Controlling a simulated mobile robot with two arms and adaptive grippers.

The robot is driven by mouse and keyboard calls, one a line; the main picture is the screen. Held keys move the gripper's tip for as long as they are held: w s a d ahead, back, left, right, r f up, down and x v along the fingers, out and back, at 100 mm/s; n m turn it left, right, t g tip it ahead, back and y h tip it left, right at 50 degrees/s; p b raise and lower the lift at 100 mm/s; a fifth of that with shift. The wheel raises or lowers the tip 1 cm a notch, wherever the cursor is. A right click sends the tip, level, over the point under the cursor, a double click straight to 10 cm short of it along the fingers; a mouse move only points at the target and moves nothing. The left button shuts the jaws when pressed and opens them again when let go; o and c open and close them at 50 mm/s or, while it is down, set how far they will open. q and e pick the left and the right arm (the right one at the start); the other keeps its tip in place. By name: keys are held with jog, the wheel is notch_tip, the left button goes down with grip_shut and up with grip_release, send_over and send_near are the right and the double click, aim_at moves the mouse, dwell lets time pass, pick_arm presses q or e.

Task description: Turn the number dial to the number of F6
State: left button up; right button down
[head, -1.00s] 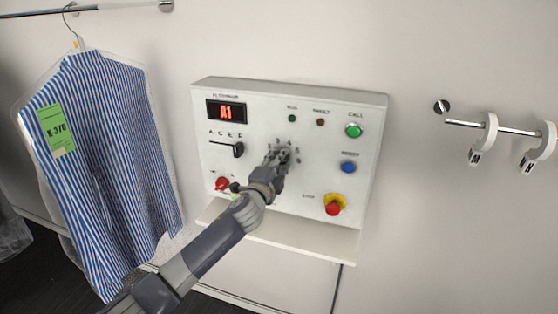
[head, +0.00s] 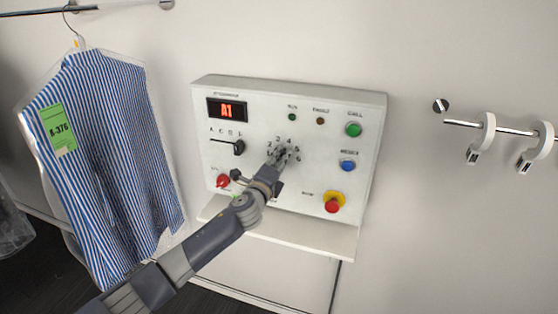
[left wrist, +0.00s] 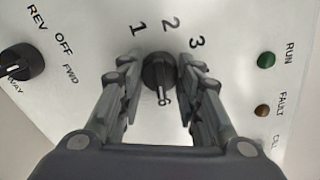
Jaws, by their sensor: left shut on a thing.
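The white control panel (head: 310,95) is on the wall, and its red display (head: 227,110) reads A1. The black number dial (left wrist: 157,72) shows between my left fingers in the left wrist view, with 1, 2 and 3 printed around it. A pale mark on the dial points toward the bottom of that view. My left gripper (head: 283,156) is at the dial and shut on it. In the head view the gripper covers the dial, and several numbers show around the fingers. The black letter selector (head: 239,147) sits below a row of letters. My right gripper is out of view.
Green CALL (head: 354,130), blue RESET (head: 348,165) and red stop (head: 332,205) buttons are right of the gripper. A red knob (head: 223,181) is lower left. A striped shirt (head: 100,150) hangs left; a rail with white hooks (head: 481,140) is right.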

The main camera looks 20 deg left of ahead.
pick_arm(q)
jog(key=shift+f, duration=0.1)
jog(key=o, duration=1.1)
jog(key=s, duration=1.2)
jog(key=shift+a, duration=0.2)
